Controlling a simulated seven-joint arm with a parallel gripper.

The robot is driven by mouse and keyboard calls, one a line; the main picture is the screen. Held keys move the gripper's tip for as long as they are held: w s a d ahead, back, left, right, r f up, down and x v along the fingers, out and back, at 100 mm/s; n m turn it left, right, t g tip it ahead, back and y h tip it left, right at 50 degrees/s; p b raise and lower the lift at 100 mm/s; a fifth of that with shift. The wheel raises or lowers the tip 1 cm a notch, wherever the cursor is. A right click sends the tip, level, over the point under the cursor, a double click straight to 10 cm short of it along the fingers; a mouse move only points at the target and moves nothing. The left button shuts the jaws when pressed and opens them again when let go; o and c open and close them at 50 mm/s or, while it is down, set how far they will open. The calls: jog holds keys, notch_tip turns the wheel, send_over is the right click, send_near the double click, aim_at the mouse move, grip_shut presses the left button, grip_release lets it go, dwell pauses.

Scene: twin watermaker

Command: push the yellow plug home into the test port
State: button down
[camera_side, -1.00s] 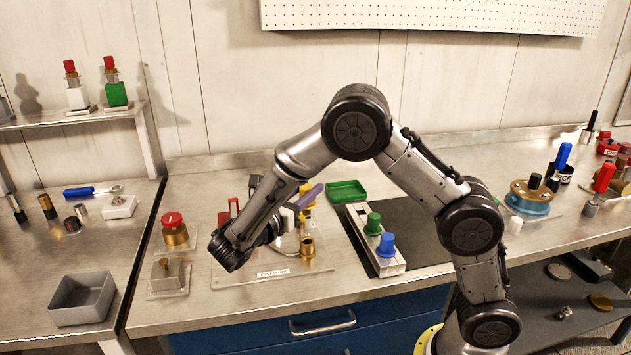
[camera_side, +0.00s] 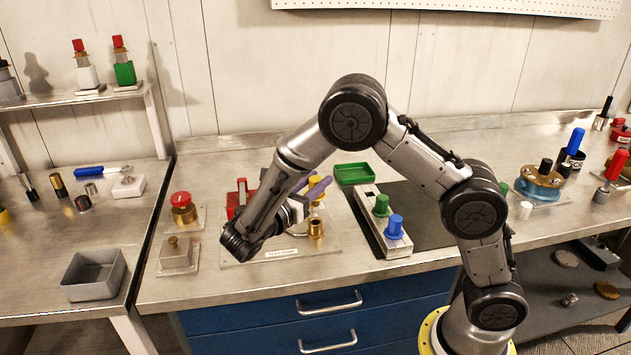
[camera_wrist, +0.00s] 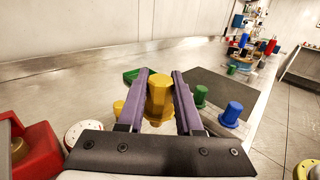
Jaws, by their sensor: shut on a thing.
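My gripper (camera_wrist: 160,92) has purple fingers shut on the yellow plug (camera_wrist: 159,97), one finger on each side of its body in the wrist view. In the side view my gripper (camera_side: 319,187) is over the clear base plate with the "TEST PORT" label (camera_side: 282,253), and part of the yellow plug (camera_side: 318,198) shows by the fingers. A brass fitting (camera_side: 316,229) stands upright on the plate, just below the gripper in the picture.
A rail with a green plug (camera_side: 381,205) and a blue plug (camera_side: 394,226) stands to the right. A green tray (camera_side: 354,174) is behind. A red block (camera_side: 240,198) and a red-topped brass knob (camera_side: 182,207) are to the left. The dark mat (camera_side: 435,222) has bare room.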

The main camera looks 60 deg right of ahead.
aim_at(315, 206)
jog(key=shift+f, duration=0.15)
jog(key=shift+f, duration=1.5)
jog(key=shift+f, duration=1.85)
dwell(0.4)
jog(key=c, duration=0.5)
grip_release()
jog(key=shift+a, duration=0.15)
jog(key=a, duration=1.3)
jog(key=shift+a, duration=0.3)
